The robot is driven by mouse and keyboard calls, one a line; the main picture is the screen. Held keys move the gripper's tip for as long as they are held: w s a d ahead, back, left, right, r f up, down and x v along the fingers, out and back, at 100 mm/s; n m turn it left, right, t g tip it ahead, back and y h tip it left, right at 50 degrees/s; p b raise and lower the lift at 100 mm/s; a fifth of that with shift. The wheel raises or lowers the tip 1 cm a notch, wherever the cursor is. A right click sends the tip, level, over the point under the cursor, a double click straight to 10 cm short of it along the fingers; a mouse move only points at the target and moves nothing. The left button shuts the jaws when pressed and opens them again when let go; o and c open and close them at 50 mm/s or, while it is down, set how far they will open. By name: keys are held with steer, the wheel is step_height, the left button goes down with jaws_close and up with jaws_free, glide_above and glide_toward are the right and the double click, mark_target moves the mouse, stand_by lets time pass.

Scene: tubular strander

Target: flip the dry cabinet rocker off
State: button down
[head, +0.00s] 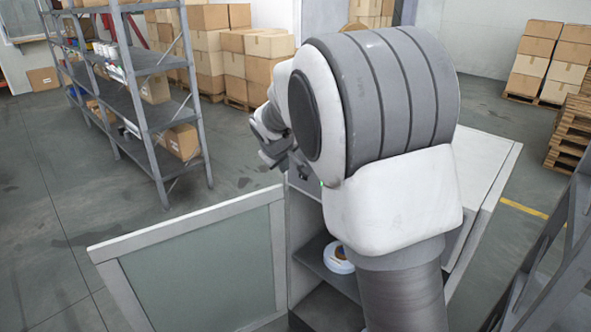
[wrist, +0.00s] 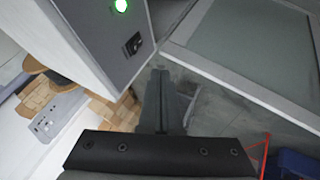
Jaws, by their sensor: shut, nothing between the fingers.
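The dry cabinet (head: 492,165) is pale, with its glazed door (head: 200,262) swung open to the left in the head view. In the wrist view its grey panel carries a lit green lamp (wrist: 121,6) and, below it, a small black rocker (wrist: 133,44). The glazed door also shows in the wrist view (wrist: 245,45). My gripper (wrist: 158,74) is shut and empty. Its fingertips appear just below and right of the rocker in the wrist view; I cannot tell the gap in depth. In the head view my arm hides the rocker and much of the cabinet front.
A white spool (head: 338,262) sits on a shelf inside the cabinet. A grey metal rack (head: 150,120) with boxes stands at the left. Stacked cartons (head: 235,60) stand behind, and wooden pallets (head: 572,135) at the right. Open floor lies left of the door.

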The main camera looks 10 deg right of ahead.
steer(key=shift+w+d+f+p, duration=0.25)
steer(key=shift+w+d+f, duration=0.55)
steer(key=shift+w+f, duration=0.5)
steer(key=shift+w+d+f+p, duration=0.25)
steer(key=shift+w+d+f, duration=0.7)
steer(key=shift+w, duration=0.55)
steer(key=shift+w+d+f+p, duration=0.25)
steer(key=shift+w+d+f, duration=0.4)
steer(key=shift+w+f, duration=0.7)
steer(key=shift+r, duration=0.1)
